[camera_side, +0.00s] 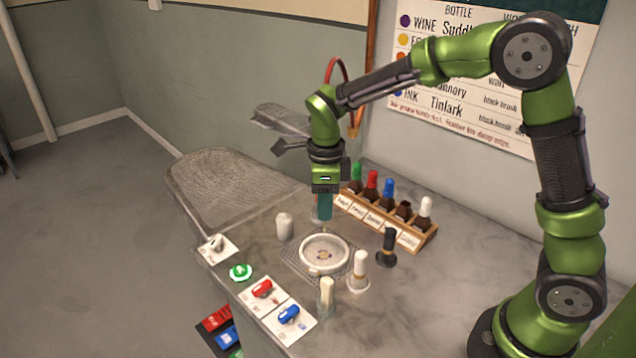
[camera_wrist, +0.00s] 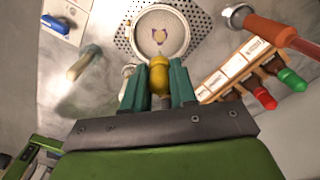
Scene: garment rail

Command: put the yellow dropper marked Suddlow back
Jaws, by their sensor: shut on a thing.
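My gripper (camera_side: 324,212) is shut on the yellow dropper (camera_wrist: 159,75), which shows as a yellow bulb between the teal fingers in the wrist view. In the side view the fingers mostly hide it, and its tip hangs over the far part of the round white dish (camera_side: 323,269). The wooden rack (camera_side: 372,222) stands behind and to the right of my gripper. It holds brown bottles with green, red, blue and white tops, and one open bottle (camera_side: 403,210) without a top, between blue and white. The rack labels are too small to read.
The dish sits on a perforated plate (camera_side: 291,259) and holds a small stained patch. Near it stand a white cylinder (camera_side: 284,227), a black-handled brush (camera_side: 388,245), a white-topped one (camera_side: 360,268) and a pale one (camera_side: 326,295). Coloured clips lie at the front. A wall chart (camera_side: 470,90) lists Suddlow beside wine.

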